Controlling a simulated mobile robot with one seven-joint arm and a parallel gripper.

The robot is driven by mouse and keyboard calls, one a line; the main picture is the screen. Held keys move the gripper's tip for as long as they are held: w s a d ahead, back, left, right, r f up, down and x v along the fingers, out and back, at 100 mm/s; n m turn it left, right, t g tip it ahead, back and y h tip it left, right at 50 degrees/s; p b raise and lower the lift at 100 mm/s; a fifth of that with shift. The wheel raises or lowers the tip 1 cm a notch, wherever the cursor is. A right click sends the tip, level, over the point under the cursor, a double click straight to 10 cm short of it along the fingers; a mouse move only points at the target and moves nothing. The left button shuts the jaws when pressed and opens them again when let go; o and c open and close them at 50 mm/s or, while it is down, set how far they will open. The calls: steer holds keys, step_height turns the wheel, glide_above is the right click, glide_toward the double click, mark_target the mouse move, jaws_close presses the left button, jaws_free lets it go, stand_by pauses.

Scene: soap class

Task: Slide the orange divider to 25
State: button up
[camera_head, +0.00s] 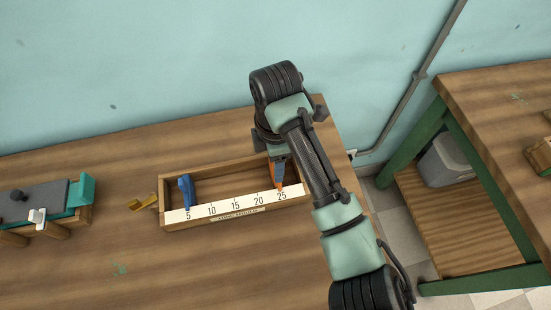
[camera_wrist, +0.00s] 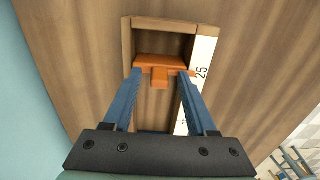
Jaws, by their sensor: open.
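The orange divider (camera_wrist: 160,62) sits across the wooden tray (camera_wrist: 127,45), and its edge by the white scale lies next to the 25 mark in the wrist view. In the head view only a small orange tip (camera_head: 279,186) shows beside 25; my arm hides the rest. My gripper (camera_wrist: 160,74) is open, its two blue fingers on either side of the divider's tab. I cannot tell whether they touch it. In the head view my gripper (camera_head: 279,174) is over the tray's right end. The white scale (camera_head: 235,205) runs along the tray's front, marked 5 to 25.
A blue divider (camera_head: 186,190) stands near 5 at the tray's left end. A yellow piece (camera_head: 143,202) lies left of the tray. A grey and teal device (camera_head: 45,200) is at far left. The table front is clear. A green-legged bench (camera_head: 480,110) stands to the right.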

step_height(320, 180, up, 13)
steer(key=p, duration=0.3)
stand_by(0.5)
